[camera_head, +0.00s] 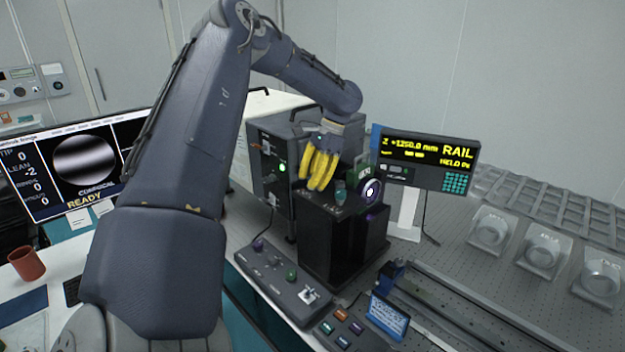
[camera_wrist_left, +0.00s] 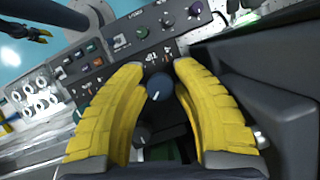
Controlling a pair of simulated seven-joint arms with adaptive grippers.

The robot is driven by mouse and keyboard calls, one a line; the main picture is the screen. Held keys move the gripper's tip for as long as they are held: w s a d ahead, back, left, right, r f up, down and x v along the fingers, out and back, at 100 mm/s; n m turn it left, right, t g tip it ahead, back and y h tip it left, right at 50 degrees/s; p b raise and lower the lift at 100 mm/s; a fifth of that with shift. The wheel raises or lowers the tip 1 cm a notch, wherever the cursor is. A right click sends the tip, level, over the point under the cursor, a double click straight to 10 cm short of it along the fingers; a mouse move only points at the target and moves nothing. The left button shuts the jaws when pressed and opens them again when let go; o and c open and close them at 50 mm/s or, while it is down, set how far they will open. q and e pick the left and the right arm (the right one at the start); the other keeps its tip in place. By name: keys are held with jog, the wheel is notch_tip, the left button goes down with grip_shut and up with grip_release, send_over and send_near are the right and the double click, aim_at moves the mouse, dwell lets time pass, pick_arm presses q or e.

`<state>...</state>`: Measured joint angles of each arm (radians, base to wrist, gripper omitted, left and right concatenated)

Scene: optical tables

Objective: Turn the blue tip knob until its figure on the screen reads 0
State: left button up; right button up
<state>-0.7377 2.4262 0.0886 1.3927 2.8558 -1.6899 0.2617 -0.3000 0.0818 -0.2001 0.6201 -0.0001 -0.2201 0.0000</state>
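The screen (camera_head: 77,165) at the left of the head view shows 0 in its top row, which looks like TIP, and -2 beside LEAN. READY stands below a striped round picture. The blue knob (camera_wrist_left: 160,87) shows in the left wrist view with a white mark on its face. My left gripper (camera_wrist_left: 158,68) has its yellow fingers spread either side of this knob, with gaps visible; depth is unclear. In the head view my left gripper (camera_head: 318,186) hangs over the black housing (camera_head: 325,240), beside a teal knob (camera_head: 340,191) that may be the same one.
A control box (camera_head: 275,280) with purple and green knobs stands in front of the housing. A yellow-lettered display (camera_head: 425,160) stands behind right. Lens holders (camera_head: 541,252) stand on the right.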

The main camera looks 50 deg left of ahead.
pick_arm(q)
jog(key=o, duration=0.4)
jog(key=shift+r, duration=0.1)
